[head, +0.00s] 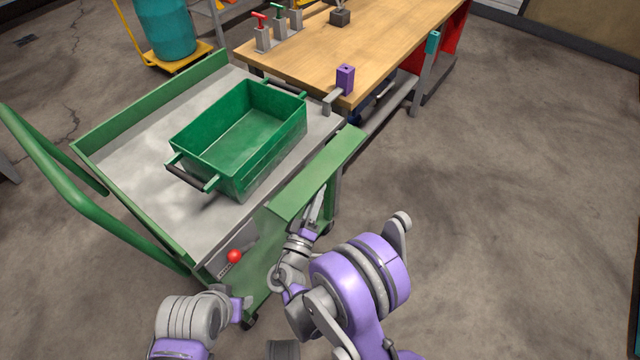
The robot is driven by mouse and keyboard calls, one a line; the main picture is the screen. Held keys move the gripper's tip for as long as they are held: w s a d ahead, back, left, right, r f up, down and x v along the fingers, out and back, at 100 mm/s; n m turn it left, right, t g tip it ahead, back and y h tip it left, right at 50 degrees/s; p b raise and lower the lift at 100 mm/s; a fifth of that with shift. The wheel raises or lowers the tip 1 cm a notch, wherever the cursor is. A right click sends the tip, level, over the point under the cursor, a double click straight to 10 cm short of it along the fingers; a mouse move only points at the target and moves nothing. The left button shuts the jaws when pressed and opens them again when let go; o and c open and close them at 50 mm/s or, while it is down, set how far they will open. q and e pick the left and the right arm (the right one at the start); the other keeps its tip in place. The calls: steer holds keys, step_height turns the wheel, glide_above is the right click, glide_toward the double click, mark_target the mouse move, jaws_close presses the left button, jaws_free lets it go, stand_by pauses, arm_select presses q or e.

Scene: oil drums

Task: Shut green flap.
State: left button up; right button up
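The green flap (318,177) is a long narrow panel along the near right side of the grey-topped cart (135,165). It leans outward from the cart top, apart from the green bin. My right gripper (318,208) is at the flap's lower outer edge, near its front end. Its slim fingers overlap the flap in the picture; contact and finger opening cannot be told. My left gripper (245,310) is low by the cart's near corner, mostly hidden by its arm, with its fingers unclear.
A green bin (207,135) with dark handles sits on the cart. A red knob (234,256) is on its near corner. A wooden workbench (385,45) with a purple block (345,79) stands behind. A teal drum (165,28) is at back left. The floor to the right is clear.

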steer(key=shift+x, duration=1.35)
jaws_close()
